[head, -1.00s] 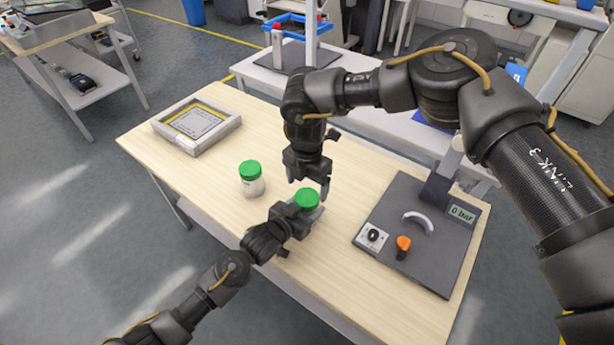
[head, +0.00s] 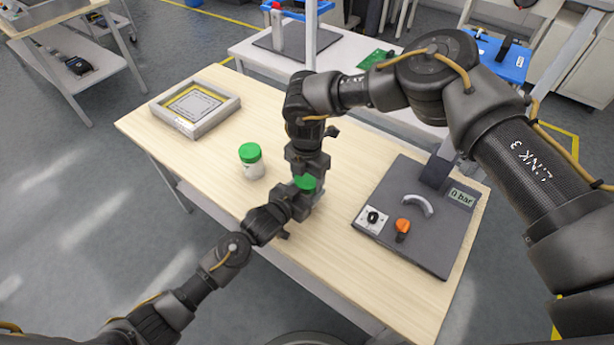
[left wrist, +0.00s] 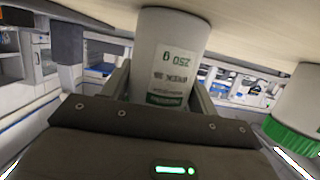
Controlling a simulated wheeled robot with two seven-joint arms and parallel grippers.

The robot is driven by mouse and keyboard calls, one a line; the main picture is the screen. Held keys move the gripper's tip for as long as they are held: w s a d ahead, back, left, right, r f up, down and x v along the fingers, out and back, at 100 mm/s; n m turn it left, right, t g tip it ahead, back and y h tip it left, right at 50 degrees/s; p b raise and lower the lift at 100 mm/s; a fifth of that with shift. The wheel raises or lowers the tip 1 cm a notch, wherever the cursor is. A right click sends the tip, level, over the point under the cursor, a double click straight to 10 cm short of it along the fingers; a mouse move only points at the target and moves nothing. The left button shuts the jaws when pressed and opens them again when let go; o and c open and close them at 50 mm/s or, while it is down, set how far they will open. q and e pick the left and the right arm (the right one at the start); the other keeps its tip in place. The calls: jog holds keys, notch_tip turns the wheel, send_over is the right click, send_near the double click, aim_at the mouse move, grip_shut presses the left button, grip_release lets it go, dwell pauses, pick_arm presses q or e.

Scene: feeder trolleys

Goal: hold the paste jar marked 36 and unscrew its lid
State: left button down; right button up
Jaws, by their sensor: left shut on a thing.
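A white jar with a green lid (head: 305,182) stands near the table's front edge. My left gripper (head: 299,203) is shut on this jar's body from the front left; the left wrist view shows the white body (left wrist: 172,45) between the fingers, upside down, with a label reading 250 g. My right gripper (head: 306,174) points down from above, right at the green lid; whether its fingers press on it is unclear. A second white jar with a green lid (head: 252,161) stands to the left, and shows in the left wrist view (left wrist: 300,105). I cannot read a 36 on either jar.
A grey framed tray (head: 232,106) lies at the table's far left. A dark plate with a gauge, an orange-topped knob and a curved handle (head: 438,240) fills the right side. The wooden table (head: 205,185) is clear between tray and jars.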

jog(key=shift+c, duration=0.8)
jog(key=n, duration=1)
jog(key=o, duration=1.1)
